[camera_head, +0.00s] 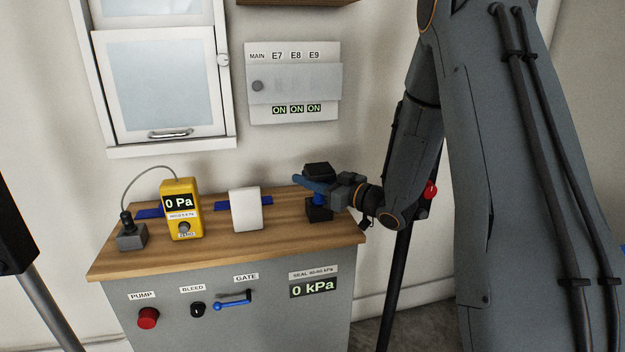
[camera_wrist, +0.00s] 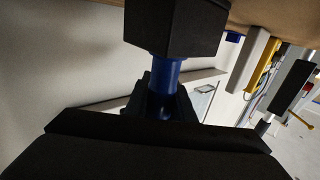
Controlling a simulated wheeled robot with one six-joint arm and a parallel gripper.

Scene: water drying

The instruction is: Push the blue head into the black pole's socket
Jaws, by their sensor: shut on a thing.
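A blue piece, which I take to be the blue head (camera_head: 318,199), stands upright on the bench between a black block below and another black block (camera_head: 318,170) above. A blue bar (camera_head: 308,183) sticks out to the left under the upper block. My gripper (camera_head: 332,186) reaches in from the right and is shut on the blue piece. In the wrist view my fingers (camera_wrist: 164,100) flank its blue stem (camera_wrist: 165,74), which meets a black block (camera_wrist: 175,28). A black pole (camera_head: 398,285) stands right of the bench, partly behind my arm; I cannot make out its socket.
On the wooden bench (camera_head: 280,245) stand a yellow meter (camera_head: 181,212) reading 0 Pa, a white block (camera_head: 245,209) and a grey fitting (camera_head: 131,236) with a cable. A breaker panel (camera_head: 293,85) and window hang on the wall behind. A red knob (camera_head: 431,189) shows beside my arm.

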